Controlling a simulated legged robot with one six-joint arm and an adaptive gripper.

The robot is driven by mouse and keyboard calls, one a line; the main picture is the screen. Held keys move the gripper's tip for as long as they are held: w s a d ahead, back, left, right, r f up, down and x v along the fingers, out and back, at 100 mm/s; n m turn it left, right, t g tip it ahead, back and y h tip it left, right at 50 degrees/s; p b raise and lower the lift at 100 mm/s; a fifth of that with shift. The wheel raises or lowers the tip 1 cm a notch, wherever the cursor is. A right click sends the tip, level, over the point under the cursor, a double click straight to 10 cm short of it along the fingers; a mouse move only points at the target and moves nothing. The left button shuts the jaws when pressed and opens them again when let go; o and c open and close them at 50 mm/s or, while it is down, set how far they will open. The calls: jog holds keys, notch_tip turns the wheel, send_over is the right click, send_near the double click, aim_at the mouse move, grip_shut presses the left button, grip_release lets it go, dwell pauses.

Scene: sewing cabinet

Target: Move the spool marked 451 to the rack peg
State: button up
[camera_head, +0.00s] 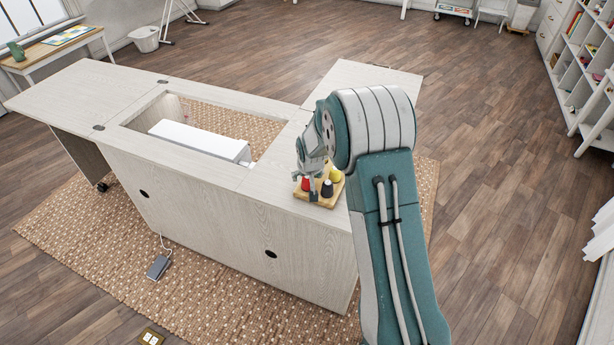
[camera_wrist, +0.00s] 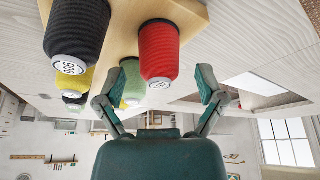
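A red spool (camera_wrist: 159,50) stands on a wooden board (camera_wrist: 128,22) in the wrist view, which looks inverted; its label is too small to read. My gripper (camera_wrist: 164,80) is open, with one finger to each side of the red spool and gaps between. A black spool (camera_wrist: 77,25) has a label that seems to read 906. Yellow (camera_wrist: 75,82) and green (camera_wrist: 132,82) spools show behind; no 451 is legible. In the head view my gripper (camera_head: 311,180) is over the board (camera_head: 326,200), by the red (camera_head: 305,184), black (camera_head: 327,188) and yellow (camera_head: 336,174) spools. I cannot make out the rack peg.
The board sits on the right part of the pale cabinet top (camera_head: 270,190). A white machine (camera_head: 200,140) lies in the cabinet's opening to the left. Bare top extends behind my arm. Shelves (camera_head: 590,60) stand far right.

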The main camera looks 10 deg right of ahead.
jog(key=shift+r, duration=0.1)
jog(key=v, duration=1.1)
jog(key=shift+r, duration=0.35)
jog(key=shift+s, duration=0.1)
jog(key=s+r, duration=1.4)
jog(key=s, duration=0.1)
jog(key=s+r+t, duration=0.1)
jog(key=s+r, duration=0.1)
jog(key=s, duration=1.5)
jog(key=shift+s+r+n, duration=0.15)
jog(key=shift+r+n, duration=0.15)
